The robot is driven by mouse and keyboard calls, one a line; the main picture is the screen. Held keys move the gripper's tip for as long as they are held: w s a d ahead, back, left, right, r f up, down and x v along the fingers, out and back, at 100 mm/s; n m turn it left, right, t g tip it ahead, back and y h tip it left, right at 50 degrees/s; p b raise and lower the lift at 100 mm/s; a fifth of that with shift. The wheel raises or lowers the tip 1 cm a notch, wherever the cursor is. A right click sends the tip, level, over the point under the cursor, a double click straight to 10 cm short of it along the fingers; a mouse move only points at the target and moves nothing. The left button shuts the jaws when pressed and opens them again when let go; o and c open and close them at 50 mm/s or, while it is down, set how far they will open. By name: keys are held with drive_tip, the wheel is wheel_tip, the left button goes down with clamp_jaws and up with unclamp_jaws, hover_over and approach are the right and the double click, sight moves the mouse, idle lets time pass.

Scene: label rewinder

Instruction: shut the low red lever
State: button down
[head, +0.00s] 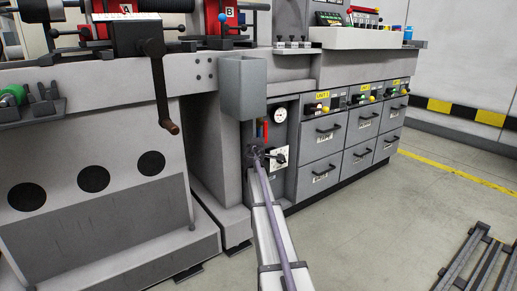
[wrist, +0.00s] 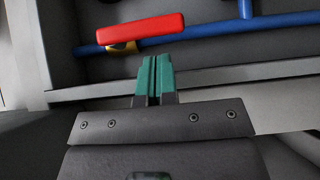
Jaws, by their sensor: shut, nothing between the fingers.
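The red lever (wrist: 140,29) lies at the top of the wrist view, nearly in line with a blue pipe (wrist: 205,31) and tilted slightly to it. A brass-coloured valve piece (wrist: 122,47) sits on the pipe under the lever's left part. In the head view the red lever (head: 265,130) is a small upright strip in a recess of the grey machine. My gripper (wrist: 153,78) is shut and empty, with its green fingertips just short of the pipe and lever. It shows in the head view just below the lever (head: 256,149); contact cannot be told.
The recess has a grey frame edge (wrist: 230,79) close around my fingers. A pressure gauge (head: 279,115) and a white-plated dial (head: 279,157) are beside the recess. A grey box (head: 242,87) juts out above it. Open floor (head: 370,230) lies to the right.

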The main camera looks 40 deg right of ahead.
drive_tip(key=x, duration=0.3)
drive_tip(key=shift+w+d, duration=0.15)
